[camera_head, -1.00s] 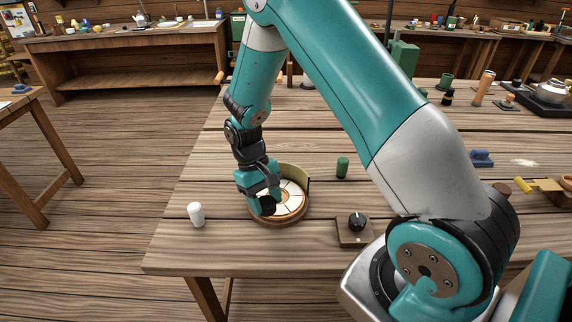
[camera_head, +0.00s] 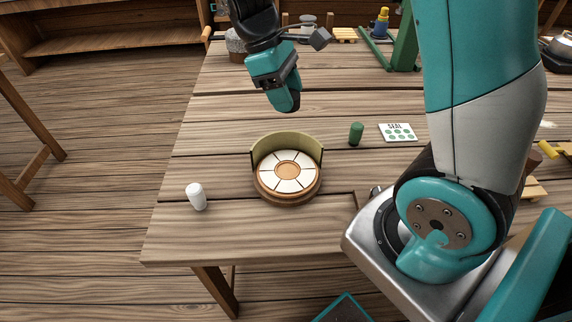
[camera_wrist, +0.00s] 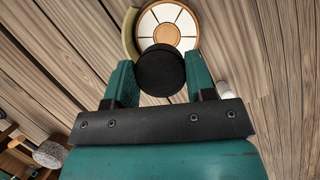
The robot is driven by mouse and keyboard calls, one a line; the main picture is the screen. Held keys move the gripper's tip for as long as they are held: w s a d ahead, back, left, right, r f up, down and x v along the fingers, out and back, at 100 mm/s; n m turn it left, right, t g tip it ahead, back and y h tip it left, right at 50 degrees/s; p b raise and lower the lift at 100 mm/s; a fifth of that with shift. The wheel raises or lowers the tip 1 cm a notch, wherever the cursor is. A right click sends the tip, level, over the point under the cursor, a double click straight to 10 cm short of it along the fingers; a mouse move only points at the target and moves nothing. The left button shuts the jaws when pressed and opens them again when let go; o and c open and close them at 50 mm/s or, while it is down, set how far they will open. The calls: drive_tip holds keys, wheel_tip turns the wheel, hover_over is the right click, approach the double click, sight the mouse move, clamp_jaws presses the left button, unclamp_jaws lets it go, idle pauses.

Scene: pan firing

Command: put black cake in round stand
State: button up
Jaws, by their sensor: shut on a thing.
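The black cake (camera_wrist: 160,70) is a dark round disc between the two fingers of my gripper (camera_wrist: 160,84) in the wrist view. The gripper is shut on it. In the head view my gripper (camera_head: 288,103) hangs above the table, beyond the round stand, and I cannot make out the cake there. The round stand (camera_head: 288,197) has a wooden base, a white segmented top with an orange centre, and a curved olive wall at its far side. Its top is empty. In the wrist view the cake partly covers the edge of the stand (camera_wrist: 167,14).
A grey rough round thing (camera_head: 237,43) is at the back. The table around the stand is clear.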

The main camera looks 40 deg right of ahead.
approach(292, 172)
drive_tip(key=x, duration=0.5)
drive_tip(key=shift+s+d, duration=0.1)
drive_tip(key=shift+s, duration=0.05)
drive_tip(key=shift+f, duration=0.1)
drive_tip(key=shift+f, duration=0.5)
drive_tip(key=o, duration=1)
drive_tip(key=s+v, duration=0.1)
drive_tip(key=v, duration=1.2)
drive_tip(key=s+a+r+t+y, duration=0.2)
drive_tip(key=s+a+r, duration=0.4)
drive_tip(key=s, duration=0.3)
drive_tip(key=s+a+r+t+y, duration=0.1)
drive_tip(key=s+a+r+y, duration=0.3)
drive_tip(key=s, duration=0.5)
wheel_tip(292, 172, up, 2)
drive_tip(key=a, duration=0.2)
drive_tip(key=shift+s+a+r+t+y+b, duration=0.2)
drive_tip(key=shift+a+t+y+b, duration=0.15)
drive_tip(key=shift+t+y+b, duration=0.05)
